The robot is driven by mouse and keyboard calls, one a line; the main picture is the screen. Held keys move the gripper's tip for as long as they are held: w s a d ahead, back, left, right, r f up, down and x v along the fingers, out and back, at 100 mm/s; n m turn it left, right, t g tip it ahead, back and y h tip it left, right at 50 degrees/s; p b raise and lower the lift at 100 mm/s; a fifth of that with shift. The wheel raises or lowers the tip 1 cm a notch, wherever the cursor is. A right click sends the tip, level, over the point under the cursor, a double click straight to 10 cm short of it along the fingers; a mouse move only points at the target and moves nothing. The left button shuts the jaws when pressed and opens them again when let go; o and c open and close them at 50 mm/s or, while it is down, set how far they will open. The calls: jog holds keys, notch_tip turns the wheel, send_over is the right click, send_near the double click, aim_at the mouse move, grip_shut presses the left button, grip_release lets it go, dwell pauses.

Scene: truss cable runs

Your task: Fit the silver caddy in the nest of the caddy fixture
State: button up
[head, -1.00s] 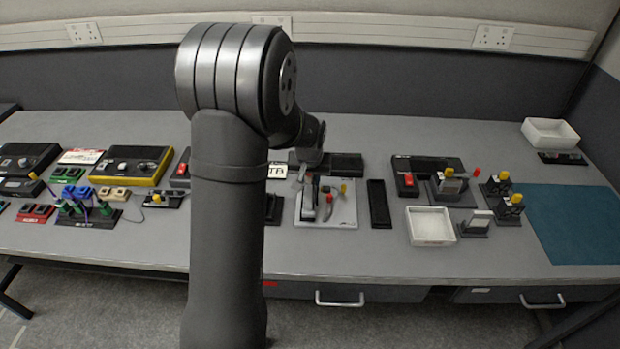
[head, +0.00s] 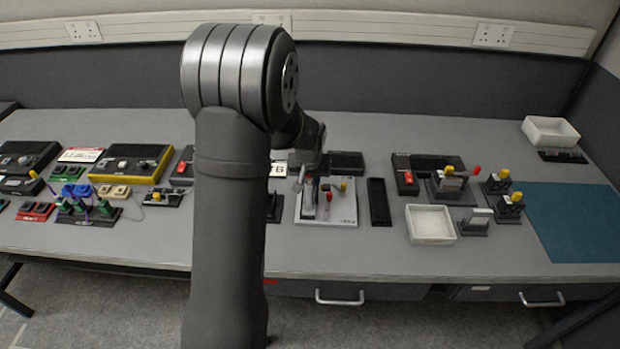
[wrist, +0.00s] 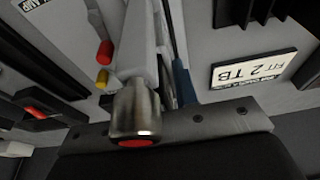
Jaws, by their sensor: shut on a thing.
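The caddy fixture (head: 345,213) looks to be the pale plate on the bench in the head view, with red and yellow handles on it. My gripper (head: 309,197) is over its left part, partly hidden by my arm. It is shut on a pale silver piece, which I take for the silver caddy (wrist: 140,45). In the wrist view this piece runs away from the jaws, beside a metal cylinder with a red end. The red and yellow handles stand to its left. The nest is hidden, so I cannot tell whether the caddy touches it.
A black tray (head: 380,202) lies right of the plate, then a white bin (head: 431,224) and dark stands with yellow knobs (head: 502,174). A label reading "FIT 2 TB" (wrist: 254,68) is near my gripper. A teal mat (head: 575,222) at far right is clear.

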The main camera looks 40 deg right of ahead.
jog(key=shift+f, duration=0.1)
dwell(0.3)
jog(key=shift+f, duration=0.25)
jog(key=o, duration=1.4)
jog(key=shift+c, duration=0.2)
jog(key=shift+r, duration=0.15)
jog(key=shift+r, duration=3.65)
jog(key=shift+f, duration=0.1)
